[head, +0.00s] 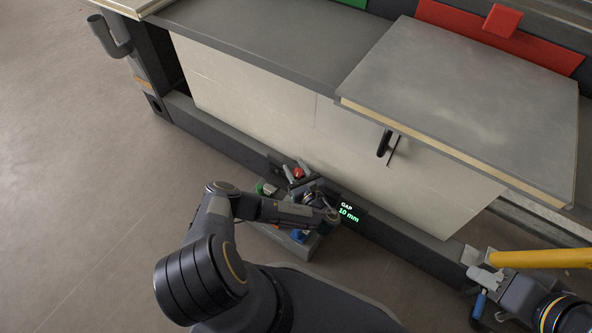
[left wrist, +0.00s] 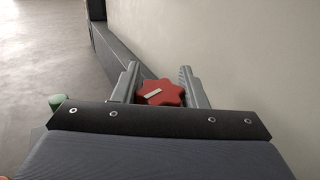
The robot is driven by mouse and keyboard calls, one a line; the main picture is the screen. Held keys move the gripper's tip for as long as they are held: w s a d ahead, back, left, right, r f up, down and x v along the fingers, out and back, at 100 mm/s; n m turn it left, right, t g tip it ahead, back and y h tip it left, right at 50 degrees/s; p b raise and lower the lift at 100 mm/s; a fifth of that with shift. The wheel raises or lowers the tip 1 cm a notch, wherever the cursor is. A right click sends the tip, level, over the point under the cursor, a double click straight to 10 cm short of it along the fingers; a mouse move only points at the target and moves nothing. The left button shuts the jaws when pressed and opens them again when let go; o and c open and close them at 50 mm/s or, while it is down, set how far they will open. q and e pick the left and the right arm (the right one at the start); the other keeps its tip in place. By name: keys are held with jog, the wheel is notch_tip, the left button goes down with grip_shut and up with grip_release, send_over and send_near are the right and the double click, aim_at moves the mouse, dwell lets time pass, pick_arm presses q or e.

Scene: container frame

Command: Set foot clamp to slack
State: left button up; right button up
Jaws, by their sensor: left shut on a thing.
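The red star-shaped knob (left wrist: 160,93), with a white pointer mark on its top, sits between the two grey fingers of my left gripper (left wrist: 158,88) in the left wrist view. The fingers are shut on it from both sides. In the head view my left gripper (head: 297,176) is low at the base of the pale panel, and the red knob (head: 298,173) shows between its fingers. A display (head: 348,213) beside it reads "GAP 10 mm". My right gripper (head: 478,267) is at the lower right near the end of a yellow bar; its jaw opening is unclear.
A grey slab (head: 470,95) overhangs the pale panel (head: 258,100), which has a black handle (head: 384,143). The yellow bar (head: 540,258) and a blue-handled part (head: 479,304) are at the lower right. A green part (left wrist: 56,103) is left of my left gripper. Floor at left is clear.

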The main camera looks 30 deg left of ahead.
pick_arm(q)
jog(key=shift+r, duration=0.1)
jog(key=o, duration=1)
jog(key=shift+c, duration=0.2)
pick_arm(e)
jog(key=shift+d, duration=0.1)
